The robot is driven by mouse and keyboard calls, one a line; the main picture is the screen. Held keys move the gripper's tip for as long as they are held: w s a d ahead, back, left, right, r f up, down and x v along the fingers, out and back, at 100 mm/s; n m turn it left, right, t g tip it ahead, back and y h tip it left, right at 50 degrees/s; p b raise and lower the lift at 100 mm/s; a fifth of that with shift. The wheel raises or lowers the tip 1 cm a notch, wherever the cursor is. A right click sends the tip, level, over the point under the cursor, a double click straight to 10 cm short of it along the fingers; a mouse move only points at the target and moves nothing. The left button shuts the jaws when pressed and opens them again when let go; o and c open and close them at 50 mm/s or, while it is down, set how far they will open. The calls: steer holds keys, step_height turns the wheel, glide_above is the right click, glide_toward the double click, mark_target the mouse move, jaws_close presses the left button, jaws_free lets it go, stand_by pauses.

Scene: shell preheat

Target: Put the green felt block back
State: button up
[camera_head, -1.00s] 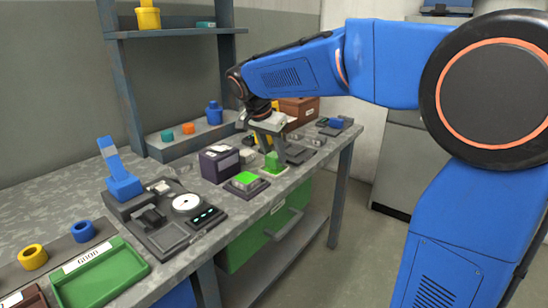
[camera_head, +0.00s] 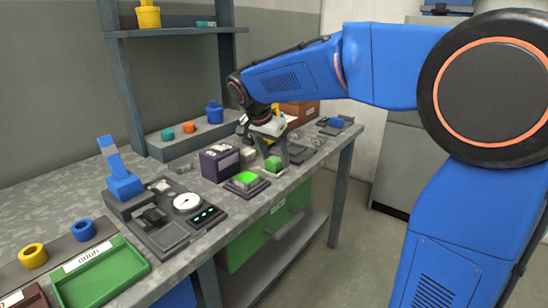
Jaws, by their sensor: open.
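A small green block (camera_head: 272,164), likely the felt block, sits near the front edge of the workbench, right of a dark box. My gripper (camera_head: 274,157) is open and points down right at the block. One finger shows just right of and behind the block. The other finger is partly hidden, so I cannot tell whether the block lies between them.
A dark purple box (camera_head: 218,163) stands close left of my gripper. A gauge device (camera_head: 187,203) and a green tray (camera_head: 100,278) are further left on the bench. A brown box (camera_head: 300,112) stands behind. Dark fixtures lie to the right.

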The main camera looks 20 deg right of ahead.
steer(key=v, duration=1.2)
steer(key=s+d+f+n+y, duration=0.1)
steer(key=s+d+f+n, duration=0.25)
steer(key=s, duration=0.45)
steer(key=s+d+f+n+y, duration=0.1)
steer(key=s+d+f+n, duration=0.15)
steer(key=s+d, duration=0.35)
steer(key=s+d+f+n+t+y, duration=0.1)
steer(key=s+f+n, duration=0.3)
steer(key=s+f, duration=1)
steer(key=shift+s+d+f+n+t+y, duration=0.25)
steer(key=shift+s+f+n+t+y, duration=0.2)
steer(key=shift+s, duration=0.8)
